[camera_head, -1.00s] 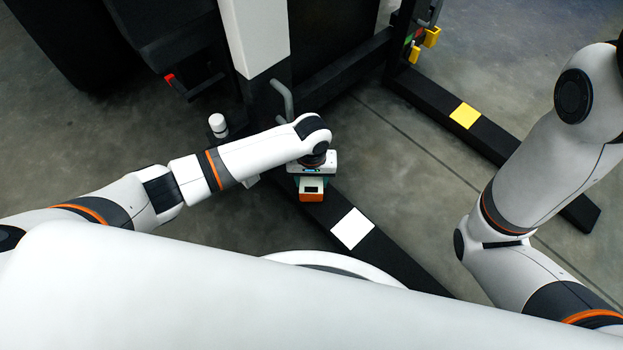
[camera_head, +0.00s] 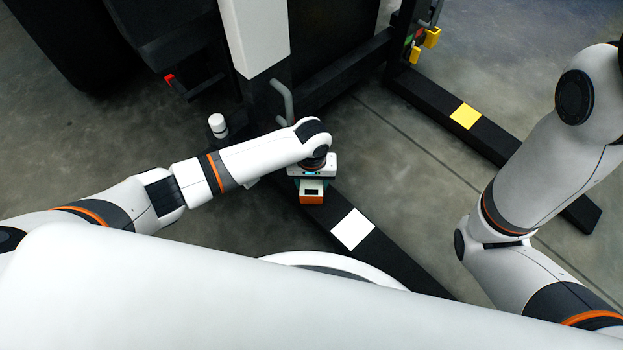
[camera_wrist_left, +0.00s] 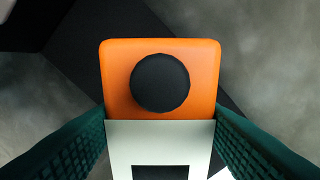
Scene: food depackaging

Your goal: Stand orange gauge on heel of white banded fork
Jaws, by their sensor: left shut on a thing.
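The orange gauge (camera_head: 312,200) has an orange body, a pale face with a dark window, and a black disc that shows in the left wrist view. My left gripper (camera_wrist_left: 160,143) is shut on it, with green finger pads on both sides of the pale part. In the head view the gauge overlaps the black fork (camera_head: 395,262) with the white band (camera_head: 352,229), on the mast side of that band. I cannot tell whether the gauge touches the fork. The fork's heel is partly hidden by my left arm. My right gripper is out of view.
The second fork with a yellow band (camera_head: 466,116) lies to the right. A black and white mast (camera_head: 257,35) with a grey handle (camera_head: 284,98) rises behind my left gripper. A small white cylinder (camera_head: 217,124) stands left. Bare floor lies between the forks.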

